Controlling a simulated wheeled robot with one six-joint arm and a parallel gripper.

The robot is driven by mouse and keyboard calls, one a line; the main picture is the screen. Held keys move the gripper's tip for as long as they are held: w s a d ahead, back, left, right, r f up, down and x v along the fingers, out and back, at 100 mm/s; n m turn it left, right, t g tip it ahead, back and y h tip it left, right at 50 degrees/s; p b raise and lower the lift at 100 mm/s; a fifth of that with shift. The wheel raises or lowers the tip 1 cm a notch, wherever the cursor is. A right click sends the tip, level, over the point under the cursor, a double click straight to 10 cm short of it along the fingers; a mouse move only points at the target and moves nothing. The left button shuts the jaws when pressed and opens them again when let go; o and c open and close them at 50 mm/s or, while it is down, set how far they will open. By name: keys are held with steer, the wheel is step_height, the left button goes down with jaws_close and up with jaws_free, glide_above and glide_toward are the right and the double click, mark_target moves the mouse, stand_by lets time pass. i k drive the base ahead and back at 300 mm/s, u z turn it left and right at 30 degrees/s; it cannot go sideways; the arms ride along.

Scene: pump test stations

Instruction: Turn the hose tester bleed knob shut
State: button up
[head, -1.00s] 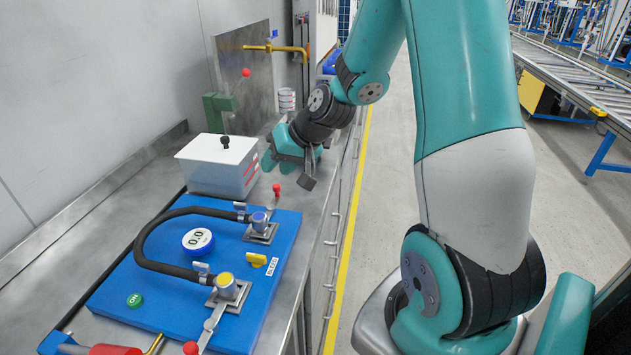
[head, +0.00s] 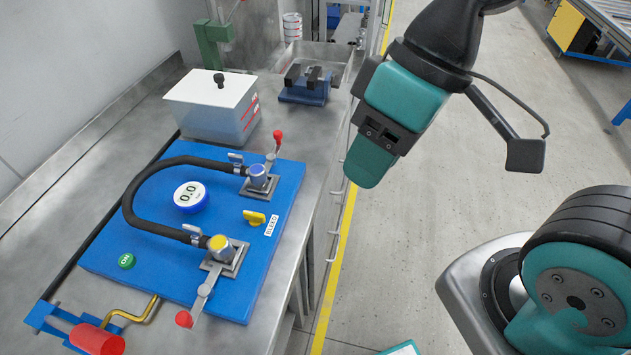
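The hose tester is a blue board (head: 160,285) on the steel bench. Its bleed knob (head: 254,217) is a small yellow knob near the board's right edge, beside a white label (head: 271,225) that appears to read BLEED. My gripper (head: 368,164) is in the air to the right of the board, over the bench's edge and the floor, apart from the knob. Its teal fingers point down and overlap, so the gap between them is hidden. I see nothing held in it.
A black hose (head: 128,195) arches between two clamped fittings with red-tipped levers. A gauge (head: 189,196) reads 0.0; a green ON button (head: 126,261) sits nearby. A white-lidded box (head: 213,105) and a blue vise (head: 304,90) stand behind. The space above the knob is clear.

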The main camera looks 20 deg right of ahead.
mark_target(255, 219)
steer(key=z, duration=0.85)
steer(key=k, duration=0.8)
steer(key=u, duration=1.5)
steer(key=i, duration=0.5)
steer(key=z, duration=0.05)
